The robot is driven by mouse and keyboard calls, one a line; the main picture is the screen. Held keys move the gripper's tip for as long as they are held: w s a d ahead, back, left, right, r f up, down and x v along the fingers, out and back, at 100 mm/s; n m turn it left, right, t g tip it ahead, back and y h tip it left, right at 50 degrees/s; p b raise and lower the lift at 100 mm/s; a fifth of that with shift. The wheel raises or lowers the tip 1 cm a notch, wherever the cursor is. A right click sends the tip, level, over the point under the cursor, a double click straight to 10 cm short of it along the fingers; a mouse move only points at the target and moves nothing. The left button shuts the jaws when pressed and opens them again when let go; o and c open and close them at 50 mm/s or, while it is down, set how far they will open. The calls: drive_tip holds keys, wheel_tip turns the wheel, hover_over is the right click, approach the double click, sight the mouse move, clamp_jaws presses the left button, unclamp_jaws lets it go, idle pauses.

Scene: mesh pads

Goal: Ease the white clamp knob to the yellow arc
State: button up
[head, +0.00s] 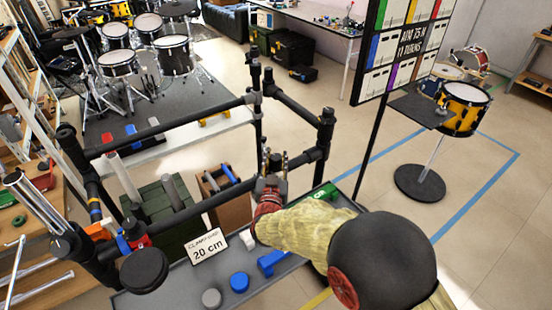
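My gripper (275,158) is at the black rail in the middle of the head view, near the frame's right corner. Its two fingers point up and stand apart around a small dark part at the rail. I cannot tell whether they touch it. A small white piece (247,240) lies on the grey tray (183,280), left of my wrist; I cannot tell whether it is the clamp knob. No yellow arc shows clearly; a yellow piece (215,119) lies on the white ledge behind the rails. My forearm hides part of the tray.
The black rail frame (180,132) surrounds the work area. A stand with a colored board (402,50) rises at the right.

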drive_tip(key=c, duration=0.5)
drive_tip(key=shift+n+y, duration=0.4)
drive_tip(key=shift+y, duration=0.2)
drive_tip(key=n+y, duration=0.2)
drive_tip(key=y, duration=0.1)
drive_tip(key=n+g+y, duration=0.1)
drive_tip(key=y, duration=0.2)
drive_tip(key=shift+d+n, duration=0.2)
drive_tip(key=shift+n, duration=0.2)
drive_tip(key=n+g+y, duration=0.1)
drive_tip(key=n+y, duration=0.1)
drive_tip(key=y, duration=0.1)
drive_tip(key=n+g+y+p, duration=0.1)
drive_tip(key=n+g+y, duration=0.1)
drive_tip(key=y, duration=0.1)
drive_tip(key=shift+w+n+g, duration=0.1)
drive_tip(key=shift+n+g, duration=0.2)
drive_tip(key=shift+a+n+g+y+p, duration=0.15)
drive_tip(key=shift+n+g+y+p, duration=0.85)
drive_tip(key=shift+n+g+y, duration=0.8)
drive_tip(key=shift+a+g+y, duration=0.1)
drive_tip(key=shift+g+y, duration=0.2)
drive_tip(key=shift+g, duration=0.2)
drive_tip(key=o, duration=1.1)
drive_tip(key=shift+c, duration=0.2)
drive_tip(key=shift+o, duration=0.4)
